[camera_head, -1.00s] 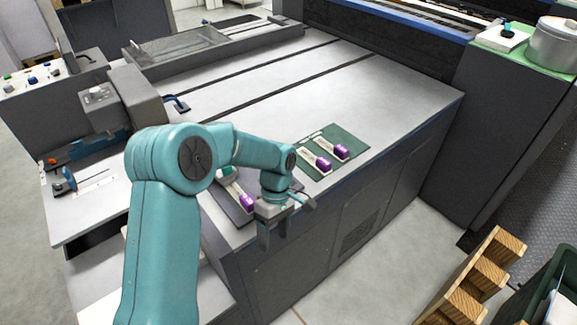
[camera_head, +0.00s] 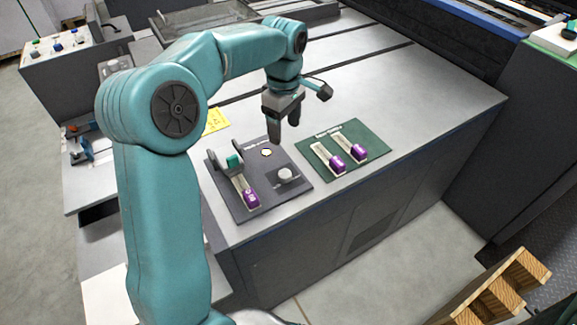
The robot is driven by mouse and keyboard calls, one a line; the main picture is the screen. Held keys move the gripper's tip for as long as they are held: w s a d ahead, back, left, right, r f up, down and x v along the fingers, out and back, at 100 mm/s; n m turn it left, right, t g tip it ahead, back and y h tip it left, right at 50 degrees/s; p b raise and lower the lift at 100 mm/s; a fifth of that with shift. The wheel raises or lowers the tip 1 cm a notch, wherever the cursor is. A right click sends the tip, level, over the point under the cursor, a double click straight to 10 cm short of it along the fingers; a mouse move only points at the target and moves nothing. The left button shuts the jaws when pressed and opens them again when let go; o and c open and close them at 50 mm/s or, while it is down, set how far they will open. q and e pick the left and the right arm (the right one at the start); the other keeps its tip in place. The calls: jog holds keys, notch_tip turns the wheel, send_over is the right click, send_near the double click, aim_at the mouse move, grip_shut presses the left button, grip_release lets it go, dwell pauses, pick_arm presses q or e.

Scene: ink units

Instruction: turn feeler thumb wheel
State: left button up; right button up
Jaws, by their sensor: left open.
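A dark grey plate (camera_head: 226,181) lies on the light bench top, with a small pale round knob (camera_head: 286,175) at its right side. I cannot tell for sure that this knob is the feeler thumb wheel. The plate also carries a white strip with a teal block (camera_head: 234,160) at its top and a purple block (camera_head: 251,197) at its lower end, beside a grey bracket. A small white disc (camera_head: 266,152) is near its far edge. My left gripper (camera_head: 284,133) is open and empty, pointing down above the plate's far edge, apart from the knob. My right gripper is out of view.
A green mat (camera_head: 374,130) with two white strips with purple ends lies right of the plate. A yellow note (camera_head: 215,121) is behind my arm.

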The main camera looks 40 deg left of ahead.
aim_at(285, 173)
pick_arm(q)
notch_tip(285, 173, down, 16)
jog(key=shift+s+f, duration=0.1)
dwell(0.4)
jog(key=c, duration=1.1)
jog(key=shift+o, duration=0.2)
jog(key=shift+f+m+b, duration=0.1)
jog(key=shift+m+b, duration=0.7)
jog(key=shift+m, duration=1.4)
jog(key=o, duration=1.1)
jog(key=shift+c, duration=0.2)
